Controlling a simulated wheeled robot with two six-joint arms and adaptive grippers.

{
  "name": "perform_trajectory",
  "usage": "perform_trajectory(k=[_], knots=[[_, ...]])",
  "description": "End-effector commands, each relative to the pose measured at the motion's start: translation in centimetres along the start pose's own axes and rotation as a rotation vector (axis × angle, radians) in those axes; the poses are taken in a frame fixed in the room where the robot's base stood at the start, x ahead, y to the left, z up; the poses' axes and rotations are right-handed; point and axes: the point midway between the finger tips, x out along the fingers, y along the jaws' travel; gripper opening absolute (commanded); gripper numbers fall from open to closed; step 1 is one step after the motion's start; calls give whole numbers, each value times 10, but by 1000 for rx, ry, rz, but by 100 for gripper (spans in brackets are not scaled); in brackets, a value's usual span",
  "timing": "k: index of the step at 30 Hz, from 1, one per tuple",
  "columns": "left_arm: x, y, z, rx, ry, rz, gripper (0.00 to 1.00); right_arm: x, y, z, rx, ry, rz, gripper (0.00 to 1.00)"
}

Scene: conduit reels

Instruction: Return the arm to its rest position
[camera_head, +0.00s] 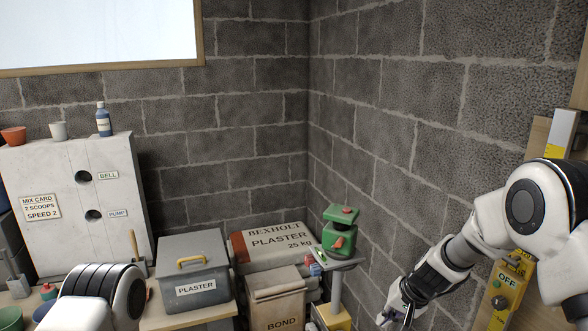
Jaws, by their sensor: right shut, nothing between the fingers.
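My right gripper (388,318) is at the lower right of the head view, at the end of my black and white right arm. It points down and to the left, and its fingertips are near the bottom edge. It is shut with nothing seen between the fingers. It is right of the green device on a stand (339,232) and apart from it. Part of my left arm shows at the bottom left, but its gripper is out of view.
A grey lidded PLASTER box (195,268) stands on a bench. A BOND bin (277,306) and a BEXHOLT PLASTER bag (272,242) are beside it. A white cabinet (75,200) stands at left. A yellow OFF box (508,283) is close to my right arm. Block walls close the corner.

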Motion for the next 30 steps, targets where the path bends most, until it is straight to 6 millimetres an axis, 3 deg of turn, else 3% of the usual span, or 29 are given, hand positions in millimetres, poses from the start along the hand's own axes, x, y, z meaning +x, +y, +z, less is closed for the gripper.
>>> perform_trajectory(k=[1, 3, 5, 9, 13, 15, 17, 19, 21, 30], knots=[[9, 0, 0, 0, 0, 0, 0, 33, 26, 29, 3, -58, 43, 0], [16, 0, 0, 0, 0, 0, 0, 67, 62, 72, 0, -133, 111, 0], [21, 0, 0, 0, 0, 0, 0, 92, 93, 110, -9, -192, 172, 0], [34, 0, 0, 0, 0, 0, 0, 132, 167, 209, -54, -326, 312, 0], [46, 0, 0, 0, 0, 0, 0, 143, 232, 308, -139, -437, 422, 0], [52, 0, 0, 0, 0, 0, 0, 135, 259, 363, -208, -480, 453, 0], [54, 0, 0, 0, 0, 0, 0, 120, 269, 397, -276, -474, 441, 0], [50, 0, 0, 0, 0, 0, 0, 107, 259, 398, -321, -397, 394, 0], [50, 0, 0, 0, 1, 0, 0, 108, 252, 393, -335, -333, 359, 0], [50, 0, 0, 0, 1, 0, 0, 108, 252, 393, -335, -333, 359, 0]])
